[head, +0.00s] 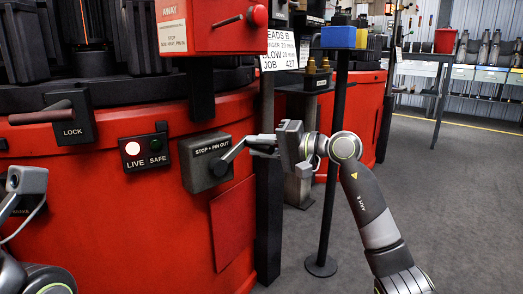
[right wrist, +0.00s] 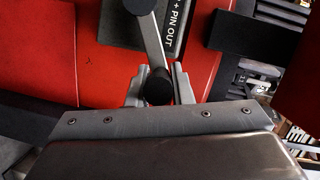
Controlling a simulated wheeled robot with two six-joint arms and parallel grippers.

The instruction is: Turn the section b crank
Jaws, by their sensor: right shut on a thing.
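The crank (head: 233,154) is a grey arm on a dark box (head: 205,160) labelled "STOP + PIN OUT", on the front of the red machine. Its arm points up and to the right from the hub. My right gripper (head: 263,146) is at the outer end of the crank, shut on its handle. In the right wrist view the handle's black round end (right wrist: 158,86) sits between the two fingers, with the crank arm (right wrist: 151,42) running up to the hub. The fingers partly hide the handle in the head view. Part of my left arm shows at the left edge; its gripper fingers do not show.
Left of the crank are a LIVE/SAFE panel (head: 144,151) with the LIVE lamp lit and a LOCK lever (head: 62,118). A black post (head: 334,160) with a blue bin (head: 338,37) stands behind my right arm. Grey floor at right is clear.

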